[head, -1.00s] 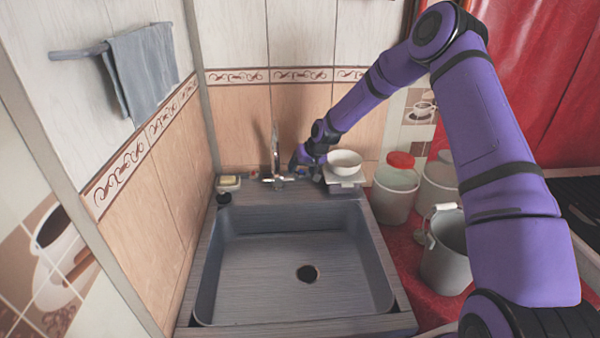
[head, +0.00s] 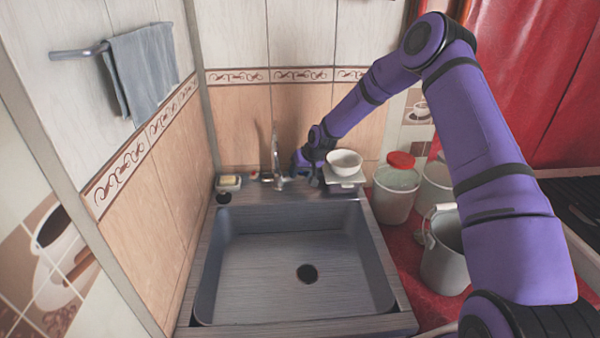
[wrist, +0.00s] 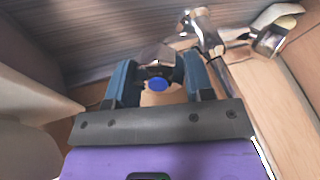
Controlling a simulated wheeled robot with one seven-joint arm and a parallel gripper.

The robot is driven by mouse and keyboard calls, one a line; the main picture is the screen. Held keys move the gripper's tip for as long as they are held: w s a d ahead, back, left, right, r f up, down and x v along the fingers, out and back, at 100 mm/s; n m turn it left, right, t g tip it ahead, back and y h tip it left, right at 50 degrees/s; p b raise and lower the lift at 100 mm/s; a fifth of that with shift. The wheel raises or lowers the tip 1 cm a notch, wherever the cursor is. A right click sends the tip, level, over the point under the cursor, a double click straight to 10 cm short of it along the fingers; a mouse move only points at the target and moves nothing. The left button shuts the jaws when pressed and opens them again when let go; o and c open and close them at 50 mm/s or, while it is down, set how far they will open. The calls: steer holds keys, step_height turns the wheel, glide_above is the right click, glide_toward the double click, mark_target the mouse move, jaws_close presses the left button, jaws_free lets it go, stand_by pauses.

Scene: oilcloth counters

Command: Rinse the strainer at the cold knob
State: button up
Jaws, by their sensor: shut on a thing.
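My gripper (head: 299,161) is at the back of the sink, just right of the faucet (head: 276,160). In the wrist view, the blue fingers of my gripper (wrist: 158,70) are shut on the cold knob (wrist: 158,85), a metal knob with a blue cap. The fingers sit on either side of it. The faucet also shows in the wrist view (wrist: 203,32), past the knob. The red-marked knob (head: 254,175) is left of the faucet. I cannot make out a strainer in either view. No running water is visible in the sink (head: 240,265).
A white bowl (head: 344,160) rests on a small white stand (head: 345,180) close right of my gripper. A soap dish (head: 229,184) is at the back left. A red-lidded container (head: 396,190) and a grey bucket (head: 443,262) stand right of the sink. The basin is empty.

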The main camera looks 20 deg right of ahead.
steer(key=shift+n, duration=1.4)
steer(key=o, duration=0.9)
steer(key=v, duration=1.1)
steer(key=shift+s, duration=0.1)
